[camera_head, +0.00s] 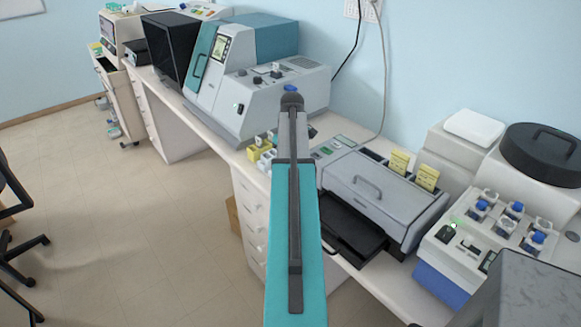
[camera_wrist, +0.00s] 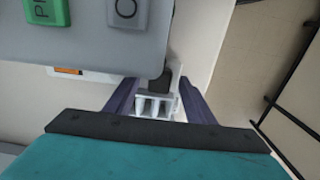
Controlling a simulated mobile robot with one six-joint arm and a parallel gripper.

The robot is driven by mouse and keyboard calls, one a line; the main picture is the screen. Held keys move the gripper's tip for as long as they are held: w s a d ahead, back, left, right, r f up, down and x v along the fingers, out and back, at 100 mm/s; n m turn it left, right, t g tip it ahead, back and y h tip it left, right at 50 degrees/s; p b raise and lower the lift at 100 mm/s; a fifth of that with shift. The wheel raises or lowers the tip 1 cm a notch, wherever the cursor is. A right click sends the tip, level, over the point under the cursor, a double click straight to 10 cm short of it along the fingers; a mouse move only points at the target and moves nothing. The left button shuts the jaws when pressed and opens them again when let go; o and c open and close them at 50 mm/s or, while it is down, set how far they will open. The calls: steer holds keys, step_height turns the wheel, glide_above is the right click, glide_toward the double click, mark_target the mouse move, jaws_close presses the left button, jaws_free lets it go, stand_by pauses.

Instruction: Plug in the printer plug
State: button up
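The printer, likely the grey unit (camera_head: 375,195) with a handled lid and dark front tray, stands on the bench right of my arm. A pale cord (camera_head: 386,80) runs from the right wall outlet (camera_head: 374,8) down behind it. I cannot make out a loose printer plug. My gripper is hidden behind my arm in the head view. In the wrist view my gripper (camera_wrist: 157,82) shows two dark fingers apart, with a white slotted object (camera_wrist: 154,106) and a dark piece (camera_wrist: 160,79) between or beyond them. Contact with either is unclear.
A grey panel with a green button (camera_wrist: 47,12) is close above the fingers in the wrist view. A large analyzer (camera_head: 265,95) stands left on the bench, and a blue-capped bottle unit (camera_head: 487,232) stands right. Open floor (camera_head: 130,220) lies to the left.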

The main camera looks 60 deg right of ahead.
steer(key=shift+r, duration=0.1)
stand_by(0.3)
steer(key=shift+r, duration=0.5)
step_height(320, 180, up, 13)
steer(key=b, duration=0.3)
steer(key=shift+f+b, duration=0.2)
steer(key=shift+b, duration=0.1)
stand_by(0.4)
